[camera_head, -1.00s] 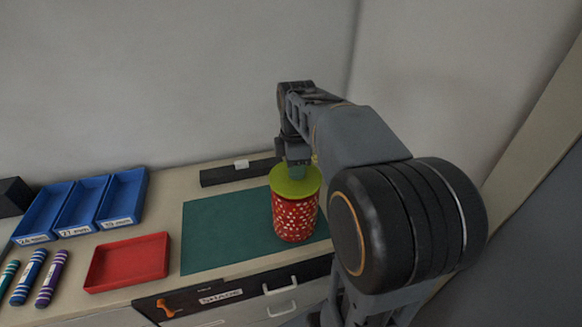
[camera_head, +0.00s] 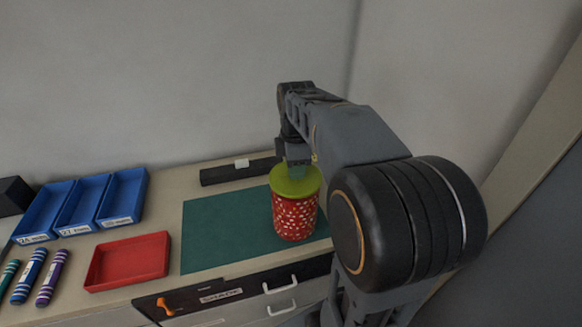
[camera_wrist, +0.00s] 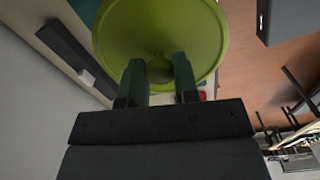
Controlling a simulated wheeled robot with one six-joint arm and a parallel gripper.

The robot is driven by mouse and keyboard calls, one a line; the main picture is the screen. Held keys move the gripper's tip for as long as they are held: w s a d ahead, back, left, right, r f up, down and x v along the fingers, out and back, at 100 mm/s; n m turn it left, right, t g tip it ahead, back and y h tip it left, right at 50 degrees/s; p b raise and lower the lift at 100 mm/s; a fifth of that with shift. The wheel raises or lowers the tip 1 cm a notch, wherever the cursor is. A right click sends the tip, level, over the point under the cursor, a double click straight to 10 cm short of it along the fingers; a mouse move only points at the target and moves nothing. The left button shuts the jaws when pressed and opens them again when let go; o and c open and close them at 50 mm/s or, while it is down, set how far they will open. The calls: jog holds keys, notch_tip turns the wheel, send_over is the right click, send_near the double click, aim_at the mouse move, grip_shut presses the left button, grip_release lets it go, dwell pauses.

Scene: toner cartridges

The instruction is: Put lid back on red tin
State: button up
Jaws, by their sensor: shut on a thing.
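The red tin (camera_head: 295,219), with white dots, stands upright on the green mat (camera_head: 224,232). The yellow-green lid (camera_head: 296,182) is at the tin's top in the head view; whether it is fully seated I cannot tell. In the wrist view the lid (camera_wrist: 160,30) fills the upper middle, with its knob between my green fingers. My gripper (camera_wrist: 160,72) is shut on that knob. In the head view my gripper (camera_head: 298,168) is directly above the lid. The tin is hidden behind the lid in the wrist view.
A red tray (camera_head: 128,262) lies left of the mat, with blue bins (camera_head: 80,204) behind it and several striped cylinders (camera_head: 28,277) at far left. A dark bar (camera_head: 238,171) with a white block lies behind the mat. The mat's left part is clear.

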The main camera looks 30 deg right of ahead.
dwell(0.3)
jog(key=o, duration=1)
jog(key=shift+o, duration=0.5)
jog(key=o, duration=0.4)
jog(key=shift+c, duration=0.2)
jog(key=shift+s+r, duration=0.1)
jog(key=shift+r, duration=0.05)
jog(key=shift+r+p, duration=3)
jog(key=shift+r, duration=0.35)
grip_shut()
